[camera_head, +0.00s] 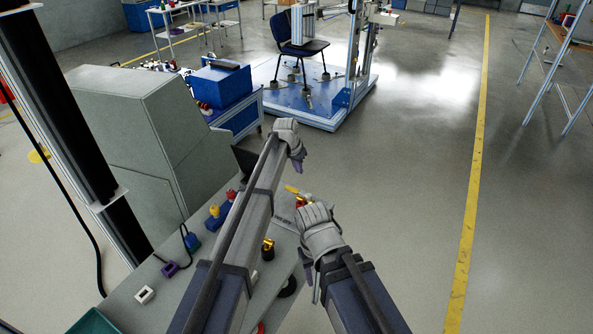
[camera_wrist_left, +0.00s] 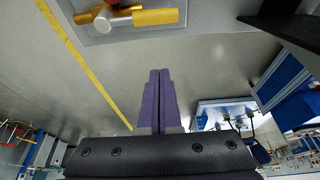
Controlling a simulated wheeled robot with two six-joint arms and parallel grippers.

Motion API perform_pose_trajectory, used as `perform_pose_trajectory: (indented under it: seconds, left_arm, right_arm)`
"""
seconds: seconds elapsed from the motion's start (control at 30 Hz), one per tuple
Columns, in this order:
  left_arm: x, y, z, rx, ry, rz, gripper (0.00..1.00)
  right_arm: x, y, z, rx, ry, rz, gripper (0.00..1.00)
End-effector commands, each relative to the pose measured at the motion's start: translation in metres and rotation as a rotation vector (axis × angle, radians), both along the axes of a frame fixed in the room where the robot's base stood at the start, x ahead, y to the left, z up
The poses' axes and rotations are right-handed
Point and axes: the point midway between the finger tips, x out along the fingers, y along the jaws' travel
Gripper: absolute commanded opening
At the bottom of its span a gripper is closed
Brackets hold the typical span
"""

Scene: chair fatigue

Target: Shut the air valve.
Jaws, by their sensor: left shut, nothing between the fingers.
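The air valve shows in the head view as a small yellow lever (camera_head: 293,190) on the grey bench top, between my two hands. In the left wrist view its yellow handle (camera_wrist_left: 160,17) lies sideways at the top edge, beside a silver bolt, a brass pipe and a red part that is cut off. My left gripper (camera_head: 301,166) is beyond the valve in the head view, apart from it. Its purple fingers (camera_wrist_left: 159,90) are shut and empty. My right gripper (camera_head: 315,288) is on the near side of the valve; its fingers are mostly hidden.
The grey bench (camera_head: 165,306) carries a white switch box (camera_head: 144,294), a purple connector (camera_head: 169,270) and yellow-topped knobs (camera_head: 214,210). A grey cabinet (camera_head: 150,140) stands at left. A chair (camera_head: 298,46) sits on a blue test platform behind.

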Motion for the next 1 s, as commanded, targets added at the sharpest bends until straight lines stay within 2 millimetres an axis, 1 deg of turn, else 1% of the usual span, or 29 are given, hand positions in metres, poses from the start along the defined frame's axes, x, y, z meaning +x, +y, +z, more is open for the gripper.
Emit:
perform_pose_trajectory:
  seconds: [0.03,0.27,0.3,0.33,0.4,0.5,1.0]
  left_arm:
    - [0.004,-0.002,-0.015,0.000,0.000,0.000,0.00]
    - [0.014,-0.008,-0.048,0.000,0.000,0.000,0.00]
    - [0.002,-0.002,-0.044,0.000,0.000,0.002,0.00]
    - [-0.004,0.002,-0.044,0.001,0.000,0.001,0.00]
    - [-0.013,0.007,-0.045,0.001,0.000,0.001,0.00]
    - [-0.020,0.012,-0.046,0.001,0.000,0.001,0.00]
    - [-0.022,0.013,-0.046,0.000,0.000,0.011,0.00]
  right_arm:
    - [0.000,0.000,-0.015,0.000,0.000,0.000,0.50]
    - [0.000,0.000,-0.048,0.000,0.000,0.000,0.50]
    - [0.000,0.000,-0.044,0.000,0.000,0.000,0.50]
    - [0.000,0.000,-0.044,0.000,0.000,0.000,0.50]
    - [0.000,0.000,-0.045,0.000,0.000,0.000,0.50]
    - [0.000,0.000,-0.046,0.000,0.000,0.000,0.50]
    - [0.000,0.000,-0.046,0.000,0.000,0.000,0.50]
